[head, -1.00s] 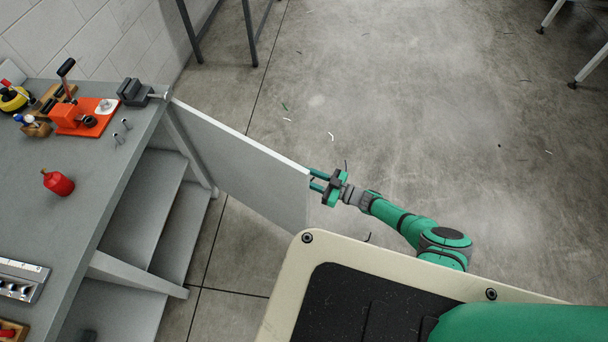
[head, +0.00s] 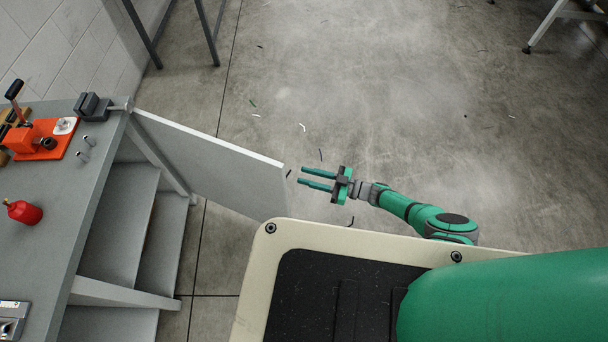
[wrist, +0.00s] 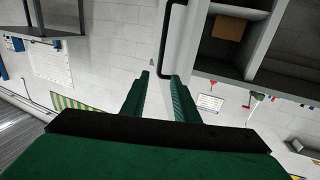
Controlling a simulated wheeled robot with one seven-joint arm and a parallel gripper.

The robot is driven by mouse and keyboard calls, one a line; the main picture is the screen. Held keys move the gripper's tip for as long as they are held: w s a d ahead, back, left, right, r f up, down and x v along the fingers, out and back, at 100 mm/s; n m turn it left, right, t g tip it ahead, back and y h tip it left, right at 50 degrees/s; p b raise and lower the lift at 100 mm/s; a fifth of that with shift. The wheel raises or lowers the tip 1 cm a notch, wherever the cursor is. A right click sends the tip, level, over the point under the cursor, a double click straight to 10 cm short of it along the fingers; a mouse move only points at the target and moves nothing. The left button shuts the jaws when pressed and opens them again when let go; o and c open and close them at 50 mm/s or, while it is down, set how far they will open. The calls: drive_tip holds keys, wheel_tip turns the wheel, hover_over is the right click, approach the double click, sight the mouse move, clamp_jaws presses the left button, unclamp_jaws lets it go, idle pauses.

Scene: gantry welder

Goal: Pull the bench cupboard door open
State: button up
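The bench cupboard door (head: 215,165) is a pale grey panel standing wide open in the head view, swung out from the bench's far end. My gripper (head: 299,178) is just right of the door's free edge, its two green fingers spread and pointing toward it. A small gap shows between fingertips and door, and nothing is seen held. In the wrist view my gripper (wrist: 160,77) also shows its fingers apart. The door's handle cannot be made out in the head view.
The grey bench (head: 75,170) with open shelves (head: 120,225) stands at left. An orange clamp tool (head: 45,138), a vise (head: 95,106) and a red bottle (head: 24,212) are on it. Concrete floor right of the door is mostly clear, with small scraps.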

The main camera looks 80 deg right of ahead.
clamp_jaws()
drive_tip(key=w+a+f+m+g+h, duration=0.1)
drive_tip(key=w+a+m+h, duration=0.1)
drive_tip(key=a+m+h, duration=0.55)
drive_tip(key=w+a+f+m+g+h, duration=0.1)
drive_tip(key=w+a+m+h, duration=0.2)
drive_tip(key=a+m+h, duration=0.5)
drive_tip(key=m+g, duration=2)
drive_tip(key=m, duration=0.2)
approach(267, 177)
drive_tip(key=x, duration=0.6)
drive_tip(key=shift+d+r, duration=0.1)
drive_tip(key=shift+d, duration=0.15)
